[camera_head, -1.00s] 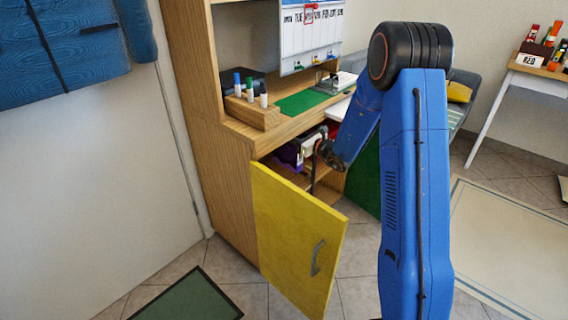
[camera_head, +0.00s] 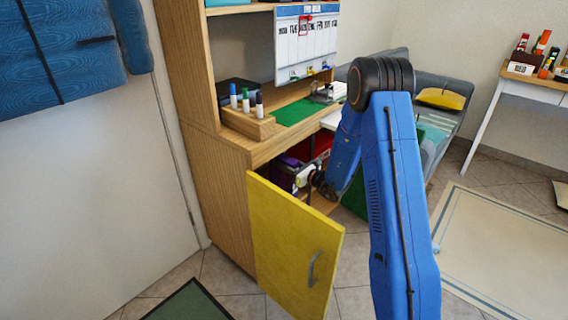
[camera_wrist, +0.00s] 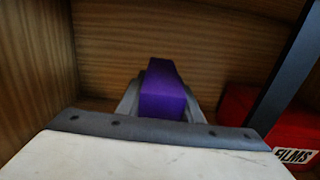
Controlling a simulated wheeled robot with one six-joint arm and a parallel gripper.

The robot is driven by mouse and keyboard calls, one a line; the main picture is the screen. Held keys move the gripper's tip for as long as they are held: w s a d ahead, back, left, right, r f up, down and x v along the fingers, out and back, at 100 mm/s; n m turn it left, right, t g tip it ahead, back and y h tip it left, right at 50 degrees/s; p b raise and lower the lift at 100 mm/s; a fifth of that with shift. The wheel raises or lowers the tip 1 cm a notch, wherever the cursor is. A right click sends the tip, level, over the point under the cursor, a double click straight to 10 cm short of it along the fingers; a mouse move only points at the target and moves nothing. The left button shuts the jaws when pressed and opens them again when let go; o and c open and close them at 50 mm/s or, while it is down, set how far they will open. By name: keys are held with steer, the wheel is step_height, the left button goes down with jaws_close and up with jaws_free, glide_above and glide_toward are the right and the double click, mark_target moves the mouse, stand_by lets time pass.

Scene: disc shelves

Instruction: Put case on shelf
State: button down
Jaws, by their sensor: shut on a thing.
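A purple case (camera_wrist: 162,92) is between the fingers of my gripper (camera_wrist: 160,98) in the wrist view, and the gripper is shut on it. The case is inside the lower compartment of the wooden cabinet (camera_head: 222,185), with the back panel (camera_wrist: 190,45) beyond it. In the head view the purple case (camera_head: 284,172) shows partly behind the yellow door (camera_head: 295,250), which stands open. Whether the case touches the shelf surface cannot be told.
A red box (camera_wrist: 240,104) labelled FILMS stands to the right of the case, behind a dark upright bar (camera_wrist: 288,65). A wooden side wall (camera_wrist: 35,75) is close on the left. Marker pens (camera_head: 246,100) stand in a block on the desktop above.

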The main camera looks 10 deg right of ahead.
steer(key=c, duration=1.3)
jaws_free()
steer(key=shift+f, duration=0.15)
steer(key=shift+o, duration=0.2)
steer(key=shift+s+d, duration=0.2)
steer(key=v, duration=1.1)
steer(key=shift+s+d, duration=0.1)
steer(key=shift+s, duration=0.1)
